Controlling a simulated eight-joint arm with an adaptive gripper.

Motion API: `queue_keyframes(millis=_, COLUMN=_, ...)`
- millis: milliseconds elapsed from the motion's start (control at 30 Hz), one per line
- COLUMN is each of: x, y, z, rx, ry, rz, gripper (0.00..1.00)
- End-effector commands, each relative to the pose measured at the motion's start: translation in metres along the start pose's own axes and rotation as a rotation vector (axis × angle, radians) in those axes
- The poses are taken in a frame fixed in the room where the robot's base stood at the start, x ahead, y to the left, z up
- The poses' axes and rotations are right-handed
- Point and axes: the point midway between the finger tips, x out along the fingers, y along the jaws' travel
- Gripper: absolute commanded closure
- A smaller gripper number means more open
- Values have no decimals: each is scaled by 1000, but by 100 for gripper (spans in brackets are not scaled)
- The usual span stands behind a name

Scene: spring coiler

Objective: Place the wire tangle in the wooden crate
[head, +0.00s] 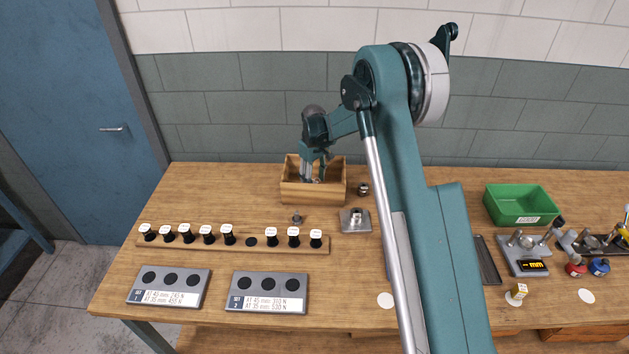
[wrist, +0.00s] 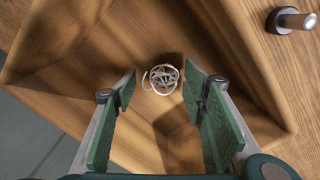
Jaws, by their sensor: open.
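The wire tangle (wrist: 161,79) is a small ball of silvery coiled wire. In the wrist view it lies on the floor of the wooden crate, just beyond my fingertips and between their lines. The wooden crate (head: 312,193) stands at the back of the bench; its wall also shows in the wrist view (wrist: 45,70). My gripper (head: 313,179) reaches down into the crate. In the wrist view my gripper (wrist: 160,88) is open, with green pads apart and nothing between them. In the head view the tangle is too small to tell, partly hidden by my gripper.
A metal post (wrist: 292,20) stands just outside the crate, at the upper right of the wrist view. A rack of black-and-white pegs (head: 235,243) and two grey set plates (head: 268,293) lie in front. A green bin (head: 522,204) stands at the right.

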Motion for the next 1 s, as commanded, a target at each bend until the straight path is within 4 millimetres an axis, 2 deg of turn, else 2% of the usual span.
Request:
queue_keyframes(millis=267, x=-24, y=0, z=0, rx=0, ry=0, rz=0, gripper=57)
queue_keyframes(millis=800, x=-105, y=0, z=0, rx=0, ry=0, rz=0, gripper=57)
queue_keyframes(millis=1000, x=-119, y=0, z=0, rx=0, ry=0, rz=0, gripper=57)
